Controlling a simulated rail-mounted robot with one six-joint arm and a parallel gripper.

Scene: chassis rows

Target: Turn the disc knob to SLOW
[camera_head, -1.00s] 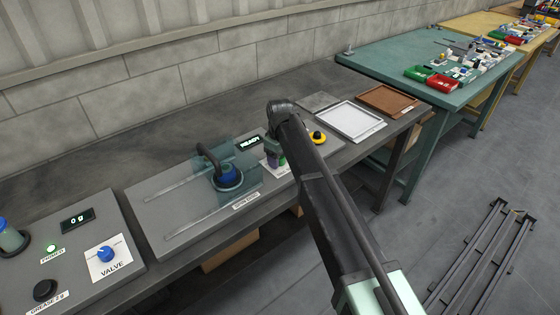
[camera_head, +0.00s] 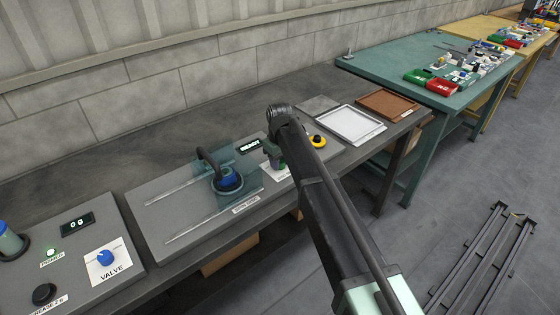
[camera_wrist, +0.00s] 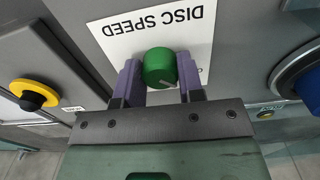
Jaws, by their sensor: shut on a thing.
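The disc knob (camera_wrist: 159,68) is a green round knob on a white DISC SPEED plate (camera_wrist: 115,40), which appears upside down in the wrist view. A pale pointer line on its face points to the lower right in that view. My gripper (camera_wrist: 161,80) is shut on the knob, with one purple finger on each side. The scale marks around the knob are mostly hidden by the fingers, so I cannot read SLOW. In the head view my gripper (camera_head: 277,160) is over the right part of the grey machine panel, and my arm hides most of the knob.
A blue-topped round unit (camera_head: 228,180) with a clear cover stands left of my gripper. A lit display (camera_head: 250,144) is just behind it. A yellow and black button (camera_head: 317,141) is to the right. A white tray (camera_head: 350,124) and a brown tray (camera_head: 388,103) lie farther right.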

